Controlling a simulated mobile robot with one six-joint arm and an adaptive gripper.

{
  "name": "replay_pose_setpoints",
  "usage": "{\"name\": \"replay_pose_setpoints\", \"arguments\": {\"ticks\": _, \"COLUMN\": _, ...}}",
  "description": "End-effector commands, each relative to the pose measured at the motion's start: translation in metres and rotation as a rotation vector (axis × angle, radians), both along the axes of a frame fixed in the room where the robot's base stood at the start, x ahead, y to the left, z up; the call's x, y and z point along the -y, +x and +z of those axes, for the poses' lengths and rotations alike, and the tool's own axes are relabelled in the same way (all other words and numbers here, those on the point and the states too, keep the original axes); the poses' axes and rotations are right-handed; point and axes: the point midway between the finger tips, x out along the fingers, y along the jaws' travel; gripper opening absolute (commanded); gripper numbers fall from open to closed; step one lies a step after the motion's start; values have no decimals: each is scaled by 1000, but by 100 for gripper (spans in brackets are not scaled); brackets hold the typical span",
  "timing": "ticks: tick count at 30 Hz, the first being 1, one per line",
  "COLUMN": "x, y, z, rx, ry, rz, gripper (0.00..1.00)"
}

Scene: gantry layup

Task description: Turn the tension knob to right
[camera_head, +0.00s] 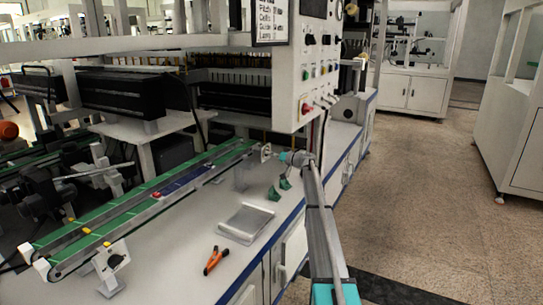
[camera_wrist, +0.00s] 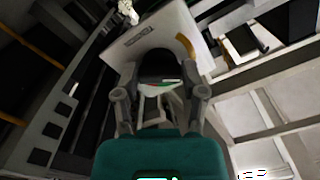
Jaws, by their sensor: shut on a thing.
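The tension knob (camera_wrist: 160,66) is a dark round piece on a pale plate (camera_wrist: 116,53) in the wrist view. The plate carries a rectangular label and a yellow arc beside the knob. My gripper (camera_wrist: 161,88) is shut on the knob, one finger on each side. Its fingers and teal body hide the knob's near part, and I cannot make out a pointer position. In the head view, my gripper (camera_head: 281,157) reaches the small pale plate (camera_head: 266,152) at the far end of the green conveyor. The knob itself is not clear there.
The green conveyor (camera_head: 130,208) runs along the left of the white bench. A metal tray (camera_head: 246,223), orange-handled pliers (camera_head: 215,260) and small green pieces (camera_head: 279,188) lie on the bench. A control panel (camera_head: 309,85) hangs above my gripper. The floor at right is clear.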

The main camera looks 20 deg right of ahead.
Motion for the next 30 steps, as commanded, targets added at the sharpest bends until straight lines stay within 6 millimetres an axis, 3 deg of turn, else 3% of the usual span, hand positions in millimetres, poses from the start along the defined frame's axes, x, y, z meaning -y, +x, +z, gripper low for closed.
{"name": "replay_pose_setpoints", "arguments": {"ticks": 11, "x": 0, "y": 1, "z": 0, "rx": -111, "ry": 143, "rz": -3, "gripper": 6}}
{"name": "replay_pose_setpoints", "arguments": {"ticks": 30, "x": 0, "y": 2, "z": 1, "rx": -472, "ry": 607, "rz": -3, "gripper": 6}}
